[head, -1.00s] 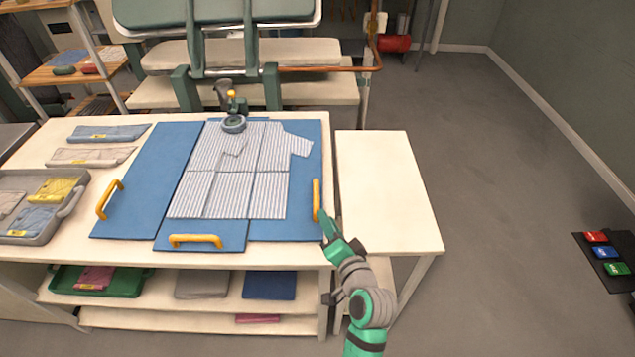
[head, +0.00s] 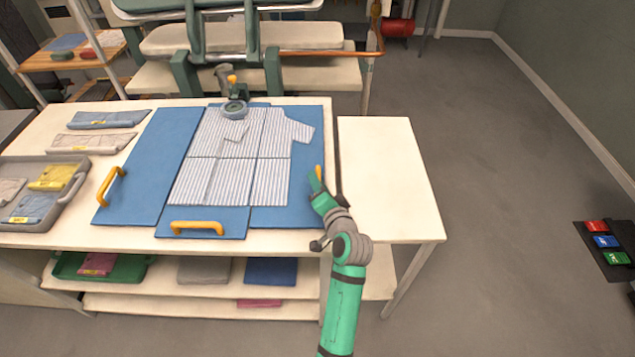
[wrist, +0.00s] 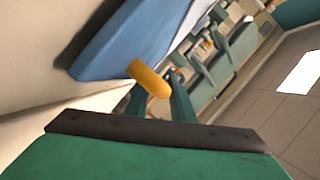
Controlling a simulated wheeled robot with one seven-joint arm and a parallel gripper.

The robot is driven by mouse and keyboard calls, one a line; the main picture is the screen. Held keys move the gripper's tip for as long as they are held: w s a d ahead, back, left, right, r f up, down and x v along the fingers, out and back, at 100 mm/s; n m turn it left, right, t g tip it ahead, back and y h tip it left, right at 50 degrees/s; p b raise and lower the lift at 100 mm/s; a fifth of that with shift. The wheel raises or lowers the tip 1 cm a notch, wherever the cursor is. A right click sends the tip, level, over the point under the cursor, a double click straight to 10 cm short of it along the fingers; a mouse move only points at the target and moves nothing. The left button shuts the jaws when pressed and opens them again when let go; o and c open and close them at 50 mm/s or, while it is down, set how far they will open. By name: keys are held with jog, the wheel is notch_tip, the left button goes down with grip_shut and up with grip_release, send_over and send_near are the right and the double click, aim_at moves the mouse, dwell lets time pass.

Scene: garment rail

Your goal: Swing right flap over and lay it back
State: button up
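The folding board is blue and lies flat on the table. Its right flap (head: 307,165) is flat, partly under a striped shirt (head: 232,155) whose sleeve lies over the flap. The flap's yellow handle (head: 319,173) stands at its right edge, with its near part hidden by my gripper (head: 317,187). In the wrist view, the handle (wrist: 148,79) is at the fingertips of my gripper (wrist: 158,100). The two fingers look parted, with the handle's end at the gap; I see no clear grip on it.
The left flap (head: 150,165) and front flap (head: 205,222) have yellow handles. A round device (head: 234,108) stands at the board's back edge. A grey tray (head: 75,193) of folded garments is at left. A bare side table (head: 385,180) is at right.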

jog(key=shift+w, duration=0.1)
grip_shut()
jog(key=shift+r, duration=0.15)
